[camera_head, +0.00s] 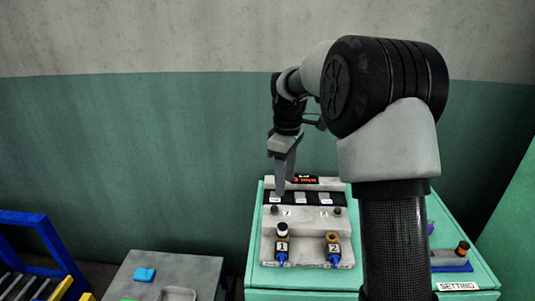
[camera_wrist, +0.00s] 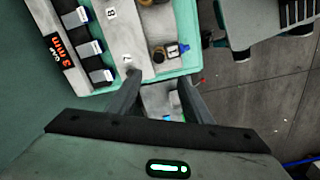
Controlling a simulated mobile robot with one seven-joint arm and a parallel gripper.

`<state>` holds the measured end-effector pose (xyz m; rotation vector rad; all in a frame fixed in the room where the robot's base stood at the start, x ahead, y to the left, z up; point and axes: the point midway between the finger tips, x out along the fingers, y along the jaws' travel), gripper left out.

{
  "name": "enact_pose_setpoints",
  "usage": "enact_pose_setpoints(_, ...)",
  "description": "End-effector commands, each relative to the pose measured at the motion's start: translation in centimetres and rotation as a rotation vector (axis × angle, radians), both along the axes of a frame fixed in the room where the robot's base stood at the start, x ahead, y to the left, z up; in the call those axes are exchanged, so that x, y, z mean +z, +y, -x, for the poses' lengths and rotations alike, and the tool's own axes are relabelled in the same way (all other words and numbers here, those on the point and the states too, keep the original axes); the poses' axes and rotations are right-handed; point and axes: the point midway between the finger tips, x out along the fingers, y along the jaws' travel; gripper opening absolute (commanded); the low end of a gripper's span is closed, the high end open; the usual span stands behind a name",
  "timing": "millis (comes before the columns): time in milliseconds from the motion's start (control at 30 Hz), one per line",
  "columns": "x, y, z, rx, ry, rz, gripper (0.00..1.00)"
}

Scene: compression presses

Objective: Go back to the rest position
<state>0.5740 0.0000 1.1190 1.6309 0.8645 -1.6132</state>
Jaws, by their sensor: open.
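My gripper (camera_head: 280,188) points down over the left end of the grey press unit (camera_head: 308,222), near its row of white-labelled slots. In the wrist view its two fingers (camera_wrist: 158,82) are spread apart with nothing between them. I cannot tell from the head view how far the tips are above the unit. My arm is bent, with its elbow high at the right of the head view.
A display (camera_wrist: 66,50) reads "GAP 3 mm". A grey table (camera_head: 190,262) with a blue block (camera_head: 144,274) is left; a blue rack (camera_head: 45,240) stands beyond.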

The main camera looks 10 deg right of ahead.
Motion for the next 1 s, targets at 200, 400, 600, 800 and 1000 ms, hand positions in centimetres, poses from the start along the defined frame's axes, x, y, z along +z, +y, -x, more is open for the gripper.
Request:
enact_pose_setpoints(200, 8.2, 0.1, 6.2, -0.204, -0.116, 0.008, 0.45)
enact_pose_setpoints(400, 13.5, 0.1, 14.5, -0.457, -0.24, -0.029, 0.45)
enact_pose_setpoints(600, 15.3, -0.1, 22.8, -0.707, -0.351, -0.116, 0.45)
enact_pose_setpoints(800, 14.4, -0.1, 28.4, -0.893, -0.419, -0.209, 0.45)
enact_pose_setpoints(1000, 13.6, 0.0, 30.2, -0.962, -0.44, -0.25, 0.45)
